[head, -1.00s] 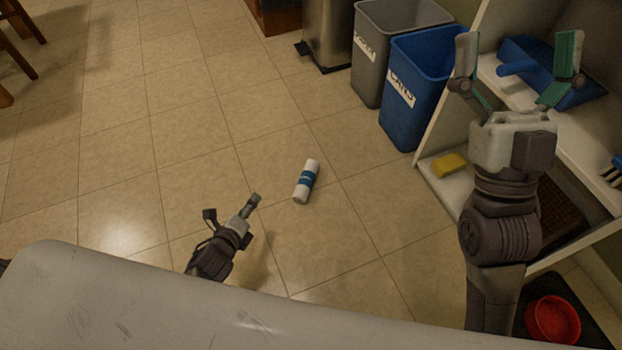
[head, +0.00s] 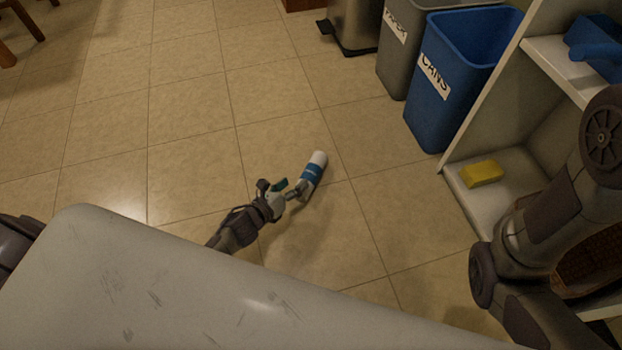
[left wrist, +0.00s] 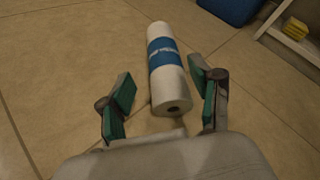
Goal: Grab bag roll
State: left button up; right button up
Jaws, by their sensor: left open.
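The bag roll (head: 313,171) is a white cylinder with a blue label band, lying on the tiled floor in the head view. In the left wrist view the bag roll (left wrist: 164,62) lies lengthwise, its near end with a dark core hole at the mouth of the gripper. My left gripper (head: 294,187) is at the roll's near end in the head view. In the left wrist view its green-padded fingers (left wrist: 160,100) are spread on either side of the near end, apart from it. My right gripper is out of view; only part of my right arm shows at the right.
A blue bin (head: 447,85) labelled CANS and a grey bin (head: 398,45) stand at the back right. A white shelf unit (head: 457,179) with a yellow sponge (head: 481,173) is at the right. The floor left of the roll is clear.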

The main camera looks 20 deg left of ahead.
aim_at(306, 173)
pick_arm(q)
jog(key=shift+x, duration=0.8)
jog(key=b+x, duration=0.4)
jog(key=shift+s+d+f, duration=0.1)
jog(key=shift+d+f, duration=0.1)
jog(key=shift+f, duration=0.15)
jog(key=shift+w+d, duration=0.15)
jog(key=shift+w, duration=0.35)
jog(key=c, duration=1)
jog(key=shift+c, duration=0.2)
jog(key=shift+r, duration=0.1)
